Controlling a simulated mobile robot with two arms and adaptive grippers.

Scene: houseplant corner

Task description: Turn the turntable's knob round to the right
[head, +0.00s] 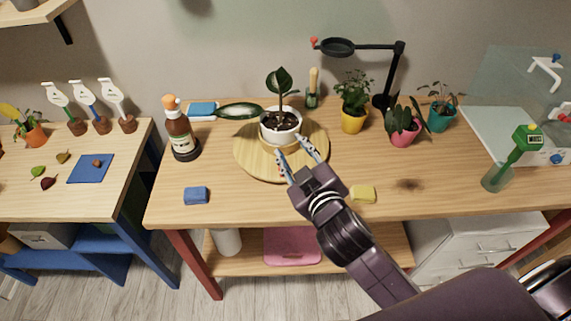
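The turntable (252,151) is a round light-wood disc in the middle of the main table. The turntable's knob cannot be made out; my gripper covers part of the disc's front. My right gripper (297,151) reaches in from the lower right over the front of the disc. Its two fingers are spread, with their tips close to the pot's front right side. Whether they touch anything is unclear. My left gripper is not in view.
A brown bottle (180,136) stands left of the turntable. Blue (196,196) and yellow (363,194) sponges lie in front. Several potted plants, including one in a yellow pot (353,122), and a black lamp (397,67) stand behind right. The table's front left is mostly clear.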

